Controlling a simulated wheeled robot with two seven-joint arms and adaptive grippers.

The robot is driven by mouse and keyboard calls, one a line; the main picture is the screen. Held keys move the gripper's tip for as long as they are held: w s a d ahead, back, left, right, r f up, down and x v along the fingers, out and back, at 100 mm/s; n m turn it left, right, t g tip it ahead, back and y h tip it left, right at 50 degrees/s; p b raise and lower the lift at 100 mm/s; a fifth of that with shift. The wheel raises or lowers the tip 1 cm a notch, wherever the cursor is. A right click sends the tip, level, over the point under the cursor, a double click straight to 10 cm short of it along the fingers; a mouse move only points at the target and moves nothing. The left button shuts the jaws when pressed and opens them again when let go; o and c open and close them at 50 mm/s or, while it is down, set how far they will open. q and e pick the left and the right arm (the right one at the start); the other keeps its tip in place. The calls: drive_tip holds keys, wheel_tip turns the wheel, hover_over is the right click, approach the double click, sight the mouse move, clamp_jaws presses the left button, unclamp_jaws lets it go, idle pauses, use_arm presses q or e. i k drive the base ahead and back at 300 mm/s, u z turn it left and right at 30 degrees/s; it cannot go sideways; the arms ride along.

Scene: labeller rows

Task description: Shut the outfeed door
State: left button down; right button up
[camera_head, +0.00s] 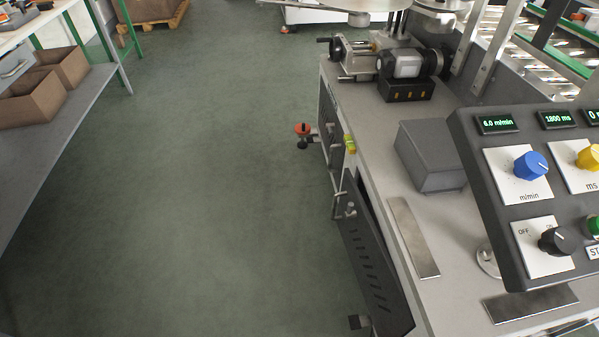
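A dark vented door (372,262) is on the near side of the labeller's cabinet (412,285). A dark gap shows between its top edge and the cabinet, so it looks partly open. A small metal latch or handle (350,209) is near its upper far corner. A second dark panel (328,125) farther along the same side looks flush with the cabinet. No label shows which one is the outfeed door. Neither of my grippers is in view.
The green floor (210,200) left of the cabinet is clear. A grey shelf bench (60,130) with brown boxes (30,100) stands at left. A control panel (535,190) is at right.

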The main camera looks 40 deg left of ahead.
sight(382, 290)
drive_tip(key=u, duration=0.3)
drive_tip(key=i, duration=1.1)
drive_tip(key=z, duration=0.65)
